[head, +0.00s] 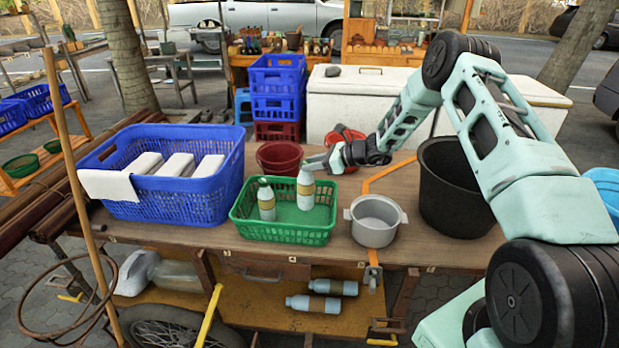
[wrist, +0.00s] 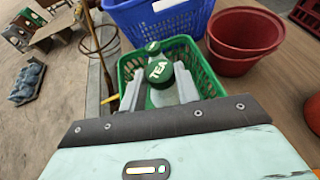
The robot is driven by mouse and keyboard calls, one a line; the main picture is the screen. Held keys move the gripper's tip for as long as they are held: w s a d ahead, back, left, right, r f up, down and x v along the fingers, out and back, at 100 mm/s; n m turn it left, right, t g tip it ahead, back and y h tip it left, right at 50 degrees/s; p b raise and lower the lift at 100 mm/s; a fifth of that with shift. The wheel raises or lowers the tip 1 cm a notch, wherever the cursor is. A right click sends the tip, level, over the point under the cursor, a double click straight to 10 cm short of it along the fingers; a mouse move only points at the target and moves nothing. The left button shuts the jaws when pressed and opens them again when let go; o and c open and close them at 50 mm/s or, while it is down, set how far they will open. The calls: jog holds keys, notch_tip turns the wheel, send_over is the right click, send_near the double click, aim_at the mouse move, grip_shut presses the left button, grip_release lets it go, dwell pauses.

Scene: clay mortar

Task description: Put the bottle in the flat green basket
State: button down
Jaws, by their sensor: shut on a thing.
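The flat green basket (head: 287,235) stands on the wooden cart top, left of the grey pot. A pale bottle with a tan label (head: 306,192) is upright inside the basket's outline, towards its right end. My gripper (head: 312,166) is shut on the top of this bottle from the right. I cannot tell whether its base touches the basket floor. A second similar bottle (head: 266,203) stands upright in the left part of the basket. In the wrist view the held bottle's green TEA cap (wrist: 160,71) is between my fingers (wrist: 159,92), over the basket (wrist: 207,78).
A blue basket (head: 185,205) with white blocks stands left. A dark red bucket (head: 279,158) is behind the green basket. A grey pot (head: 376,220) and black bucket (head: 452,195) stand right. Two bottles (head: 321,295) lie on the lower shelf.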

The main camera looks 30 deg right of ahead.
aim_at(313, 178)
notch_tip(313, 178, down, 4)
jog(key=shift+f+p, duration=0.1)
jog(key=shift+p, duration=0.6)
jog(key=shift+f, duration=0.1)
jog(key=shift+f+b, duration=0.35)
jog(key=shift+b, duration=0.15)
jog(key=shift+f+b, duration=0.25)
jog(key=shift+b, duration=0.05)
jog(key=c, duration=1)
grip_release()
jog(key=shift+c, duration=0.2)
jog(key=shift+r, duration=0.1)
